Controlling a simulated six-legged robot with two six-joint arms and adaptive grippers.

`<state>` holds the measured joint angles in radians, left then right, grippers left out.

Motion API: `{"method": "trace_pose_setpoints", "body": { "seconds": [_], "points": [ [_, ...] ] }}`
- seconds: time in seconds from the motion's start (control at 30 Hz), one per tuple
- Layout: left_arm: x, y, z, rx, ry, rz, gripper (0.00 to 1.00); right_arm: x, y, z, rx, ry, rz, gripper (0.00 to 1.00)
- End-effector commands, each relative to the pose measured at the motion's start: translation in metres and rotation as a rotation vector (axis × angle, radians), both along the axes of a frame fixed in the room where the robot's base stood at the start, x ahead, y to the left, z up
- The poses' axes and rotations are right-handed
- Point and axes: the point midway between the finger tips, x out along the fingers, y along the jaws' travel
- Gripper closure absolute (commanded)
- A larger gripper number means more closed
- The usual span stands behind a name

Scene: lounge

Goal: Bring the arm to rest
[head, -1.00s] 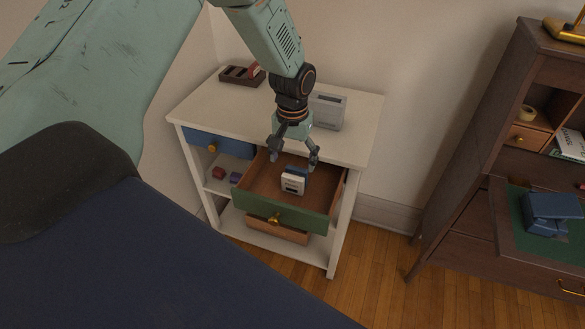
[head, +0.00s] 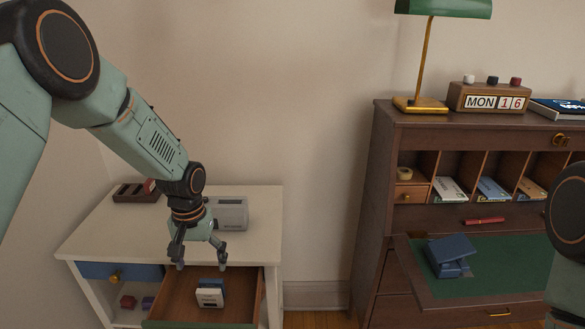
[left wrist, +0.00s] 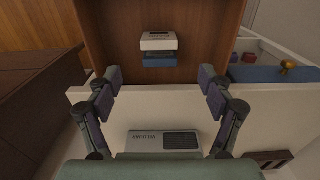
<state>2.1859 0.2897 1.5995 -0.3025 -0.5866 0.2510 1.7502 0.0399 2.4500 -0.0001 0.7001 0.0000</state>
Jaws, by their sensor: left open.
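My left arm comes in from the left in the head view. Its gripper (head: 200,256) is open and empty above the back edge of an open drawer (head: 175,296) in the white cabinet (head: 95,240). A white and blue item (head: 210,293) lies in the drawer, apart from the fingers. In the left wrist view the open gripper (left wrist: 160,82) has nothing between its fingers, and the white and blue item (left wrist: 159,42) shows beyond them. At the right edge of the head view, part of my other arm shows; its gripper is out of the picture.
A grey box (head: 230,213) and a dark tray (head: 137,192) stand on the cabinet top near my gripper. To the right is a brown desk (head: 385,150) with a lamp (head: 430,60), a block calendar (head: 488,97), a red pen (head: 484,221) and a blue object (head: 447,255).

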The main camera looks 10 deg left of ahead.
Motion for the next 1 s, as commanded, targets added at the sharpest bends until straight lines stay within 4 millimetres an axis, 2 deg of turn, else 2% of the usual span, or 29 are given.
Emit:
{"method": "trace_pose_setpoints", "body": {
  "seconds": [0.1, 0.63, 0.67, 0.7, 0.8, 1.0],
  "points": [
    [-0.001, 0.000, -0.024, 0.000, 0.003, 0.000, 0.20, 0.000, 0.000, -0.006, 0.000, 0.000, 0.000, 0.60],
    [-0.001, 0.000, -0.110, 0.001, 0.002, 0.000, 0.20, 0.000, 0.000, -0.028, 0.000, 0.001, 0.000, 0.60],
    [0.000, 0.000, -0.111, 0.001, 0.000, 0.000, 0.20, 0.000, 0.000, -0.028, 0.000, 0.000, 0.000, 0.60],
    [0.001, 0.000, -0.100, 0.000, -0.002, 0.000, 0.20, -0.001, 0.000, -0.023, 0.000, 0.001, 0.000, 0.60],
    [0.001, 0.000, -0.091, 0.000, -0.002, 0.000, 0.20, 0.000, 0.000, -0.021, 0.000, 0.000, 0.000, 0.60],
    [0.000, 0.000, -0.087, 0.000, -0.001, -0.001, 0.20, 0.000, 0.000, -0.020, 0.000, 0.000, 0.000, 0.60]
  ]
}}
